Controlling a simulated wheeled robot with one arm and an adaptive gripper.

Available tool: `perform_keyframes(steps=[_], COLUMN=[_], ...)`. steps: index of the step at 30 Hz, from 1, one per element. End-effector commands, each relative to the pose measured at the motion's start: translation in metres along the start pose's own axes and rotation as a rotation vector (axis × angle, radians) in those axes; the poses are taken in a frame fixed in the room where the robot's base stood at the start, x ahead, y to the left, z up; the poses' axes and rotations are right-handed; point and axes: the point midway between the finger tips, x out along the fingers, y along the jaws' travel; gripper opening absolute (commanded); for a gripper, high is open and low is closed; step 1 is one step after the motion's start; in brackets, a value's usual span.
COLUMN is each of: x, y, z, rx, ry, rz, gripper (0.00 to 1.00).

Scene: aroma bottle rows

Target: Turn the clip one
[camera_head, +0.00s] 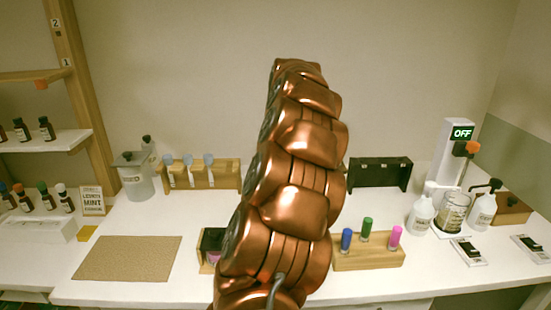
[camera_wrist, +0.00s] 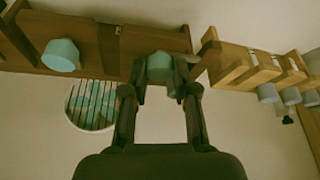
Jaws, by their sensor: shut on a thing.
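In the wrist view my gripper (camera_wrist: 160,82) has its two fingers closed around a teal round-ended piece (camera_wrist: 158,65) at the edge of a dark brown wooden rack (camera_wrist: 95,45). I cannot tell for certain whether this piece is the clip. A second teal round-ended piece (camera_wrist: 60,55) sticks out of the same rack to the left, apart from my fingers. A small dark metal fitting shows on the rack between them. In the head view my copper arm fills the middle and hides my gripper and what it holds.
A light wooden rack (camera_head: 226,176) with blue-capped tubes stands behind left of my arm; it also shows in the wrist view (camera_wrist: 232,62). A black rack (camera_head: 380,177) stands behind right. A block (camera_head: 370,257) with coloured caps is at front right. A cork mat (camera_head: 128,258) lies bare at left.

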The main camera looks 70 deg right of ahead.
Motion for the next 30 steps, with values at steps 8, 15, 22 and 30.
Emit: perform_keyframes(steps=[8, 15, 22, 30], x=[-0.001, -0.001, -0.004, -0.045], y=[0.000, 0.000, 0.000, 0.000], z=[-0.001, -0.001, -0.001, -0.003], rx=[0.000, 0.001, 0.001, 0.001], ry=[0.004, 0.002, 0.003, 0.009], rz=[0.001, 0.001, 0.001, 0.002], gripper=[0.44, 0.53, 0.53, 0.53])
